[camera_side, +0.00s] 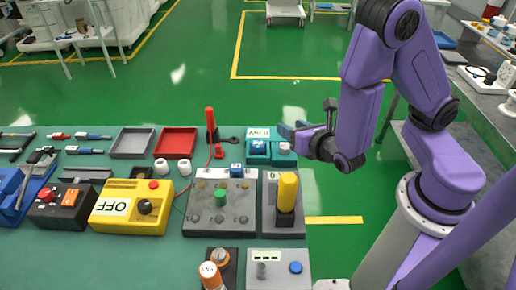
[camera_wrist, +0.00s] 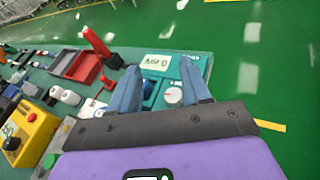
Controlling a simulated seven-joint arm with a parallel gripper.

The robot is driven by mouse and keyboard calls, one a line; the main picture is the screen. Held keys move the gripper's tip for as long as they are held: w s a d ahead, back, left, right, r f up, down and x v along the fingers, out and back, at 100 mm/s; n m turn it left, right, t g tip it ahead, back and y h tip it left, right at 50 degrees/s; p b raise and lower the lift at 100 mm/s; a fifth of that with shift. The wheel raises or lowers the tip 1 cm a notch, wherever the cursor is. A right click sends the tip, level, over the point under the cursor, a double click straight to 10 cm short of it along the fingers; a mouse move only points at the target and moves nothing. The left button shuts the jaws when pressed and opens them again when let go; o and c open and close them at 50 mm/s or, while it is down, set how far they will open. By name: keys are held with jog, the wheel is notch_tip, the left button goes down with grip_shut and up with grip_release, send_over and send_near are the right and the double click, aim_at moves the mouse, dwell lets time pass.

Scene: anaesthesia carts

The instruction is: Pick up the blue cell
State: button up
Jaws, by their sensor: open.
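My gripper (camera_side: 288,132) is at the back right of the bench, above and beside a teal unit (camera_side: 273,134) with a white label. In the wrist view its two blue-grey fingers (camera_wrist: 160,66) stand apart with nothing held between them. A blue block-like piece (camera_side: 258,147) sits in the left part of the teal unit, and a smaller blue piece (camera_side: 236,169) stands on the grey panel. I cannot tell for certain which is the blue cell. In the wrist view the teal unit's white dial (camera_wrist: 173,95) shows between the fingers; the left finger partly hides the blue piece.
A red upright handle (camera_side: 210,122) stands left of the teal unit. A yellow cylinder (camera_side: 287,188) and a green knob (camera_side: 221,197) rise in front. Red (camera_side: 175,130) and grey (camera_side: 131,129) trays lie farther left. Green floor lies beyond the bench's right edge.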

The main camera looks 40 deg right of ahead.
aim_at(258, 144)
jog(key=a+f+n+y, duration=0.4)
jog(key=n, duration=0.1)
jog(key=shift+s+f, duration=0.15)
jog(key=shift+f, duration=0.25)
jog(key=shift+x, duration=3.75)
jog(key=shift+s, duration=0.1)
jog(key=c, duration=0.8)
